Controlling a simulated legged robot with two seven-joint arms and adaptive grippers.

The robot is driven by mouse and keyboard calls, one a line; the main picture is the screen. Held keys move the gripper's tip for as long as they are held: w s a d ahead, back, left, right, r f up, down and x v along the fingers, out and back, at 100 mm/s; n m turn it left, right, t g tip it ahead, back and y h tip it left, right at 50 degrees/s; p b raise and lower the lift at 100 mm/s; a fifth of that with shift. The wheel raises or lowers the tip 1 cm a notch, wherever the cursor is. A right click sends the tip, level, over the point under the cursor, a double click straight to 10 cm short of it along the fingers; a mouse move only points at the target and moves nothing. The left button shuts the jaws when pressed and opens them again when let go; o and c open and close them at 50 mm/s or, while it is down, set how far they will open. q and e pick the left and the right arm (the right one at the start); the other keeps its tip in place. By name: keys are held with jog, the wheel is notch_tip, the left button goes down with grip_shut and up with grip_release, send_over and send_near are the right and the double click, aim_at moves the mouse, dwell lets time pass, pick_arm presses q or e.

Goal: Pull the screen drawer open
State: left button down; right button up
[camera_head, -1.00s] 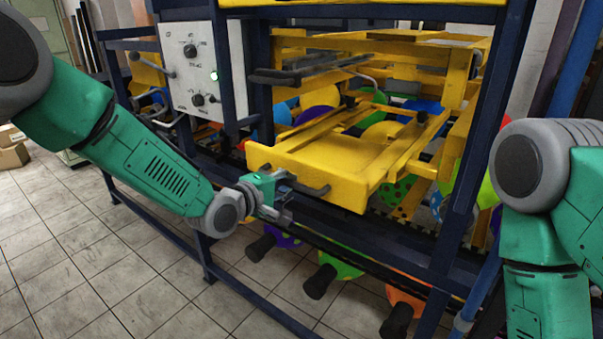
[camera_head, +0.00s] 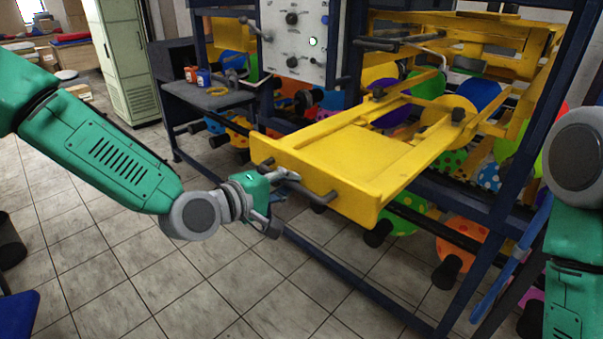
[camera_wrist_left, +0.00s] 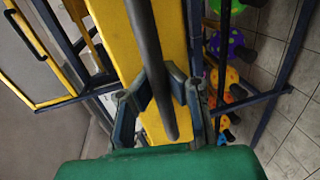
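The yellow screen drawer (camera_head: 350,160) sticks well out of the dark blue machine frame at the middle of the head view. A dark bar handle (camera_head: 318,192) runs along its front face. My left gripper (camera_head: 281,187) is at the handle, in front of the drawer. In the left wrist view the handle (camera_wrist_left: 146,50) passes between the two fingers (camera_wrist_left: 160,92), which close on it from both sides. The fingertips are partly hidden in the head view. My right arm shows at the right edge; its gripper is out of view.
A white control panel (camera_head: 298,38) with knobs and a lit green button is above left of the drawer. A small side table (camera_head: 215,97) holds bottles. The tiled floor (camera_head: 130,262) in front is clear.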

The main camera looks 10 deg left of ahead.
pick_arm(q)
jog(key=f+v, duration=0.1)
jog(key=v, duration=0.6)
jog(key=shift+f, duration=0.3)
jog(key=c, duration=2.1)
grip_release()
jog(key=o, duration=0.6)
jog(key=shift+w+d, duration=0.1)
jog(key=shift+d, duration=0.05)
jog(key=shift+c, duration=0.2)
pick_arm(e)
jog(key=shift+d+f, duration=0.1)
jog(key=shift+d, duration=0.15)
pick_arm(q)
jog(key=shift+r, duration=0.1)
pick_arm(e)
jog(key=shift+s, duration=0.1)
